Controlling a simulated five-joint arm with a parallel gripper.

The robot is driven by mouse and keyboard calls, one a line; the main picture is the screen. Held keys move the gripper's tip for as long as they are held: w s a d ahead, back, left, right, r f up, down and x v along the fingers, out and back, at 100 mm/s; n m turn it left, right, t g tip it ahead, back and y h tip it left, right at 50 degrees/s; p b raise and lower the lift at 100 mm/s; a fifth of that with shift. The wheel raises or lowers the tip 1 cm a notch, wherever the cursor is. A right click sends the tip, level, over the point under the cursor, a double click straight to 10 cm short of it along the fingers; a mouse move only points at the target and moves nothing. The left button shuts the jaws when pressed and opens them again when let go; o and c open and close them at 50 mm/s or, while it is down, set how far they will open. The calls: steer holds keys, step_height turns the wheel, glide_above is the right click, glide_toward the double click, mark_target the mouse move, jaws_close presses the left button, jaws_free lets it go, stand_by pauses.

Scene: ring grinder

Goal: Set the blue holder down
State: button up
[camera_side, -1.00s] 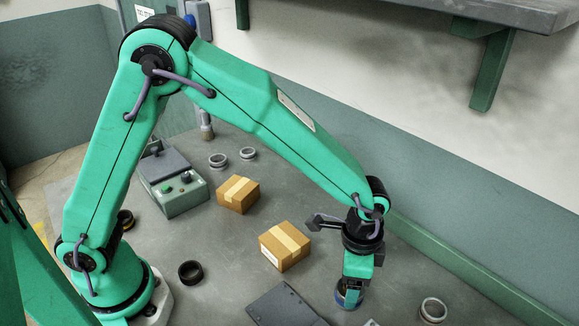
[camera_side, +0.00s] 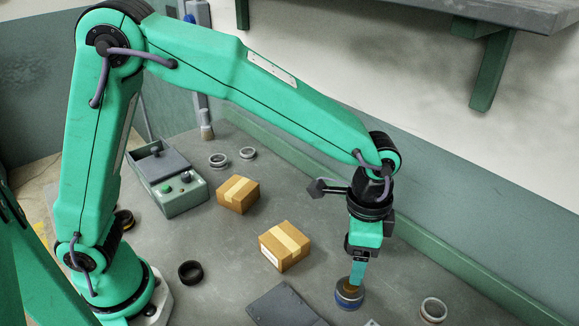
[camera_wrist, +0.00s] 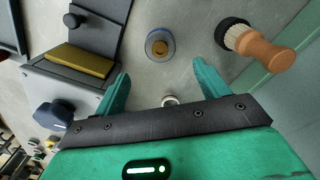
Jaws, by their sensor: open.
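The blue holder (camera_side: 349,297) stands upright on the grey bench at the lower right of the side view, a short round piece with a brown top. In the wrist view the blue holder (camera_wrist: 160,45) shows from above as a blue ring around a brown and grey centre. My gripper (camera_side: 357,274) points down just above it. In the wrist view my gripper (camera_wrist: 160,67) has its two green fingers spread wide, with nothing between them. The holder lies beyond the fingertips, roughly centred between them.
A wooden-handled brush (camera_wrist: 262,47) lies right of the holder in the wrist view. A pale ring (camera_side: 433,309) is to its right in the side view. A cardboard box (camera_side: 284,246) and dark plate (camera_side: 284,306) are to its left. A green rail (camera_side: 450,262) runs along the wall.

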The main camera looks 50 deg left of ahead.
steer(key=shift+a, duration=0.1)
steer(key=s+a+r+n+t+h, duration=0.1)
steer(key=s+a+r+n, duration=0.1)
steer(key=a+r, duration=0.4)
steer(key=s+a+r+n+t, duration=0.2)
steer(key=a+r+n, duration=0.15)
steer(key=a, duration=0.55)
steer(key=s+a+r+n+t, duration=0.1)
steer(key=s+a+n, duration=0.1)
steer(key=s+a, duration=0.2)
steer(key=s+a+r+n+t+y, duration=0.1)
steer(key=s+a+n, duration=0.1)
steer(key=s+a, duration=0.3)
steer(key=shift+s+a+r+n+t, duration=0.25)
steer(key=shift+s+a+n+t, duration=0.1)
steer(key=shift+a, duration=0.55)
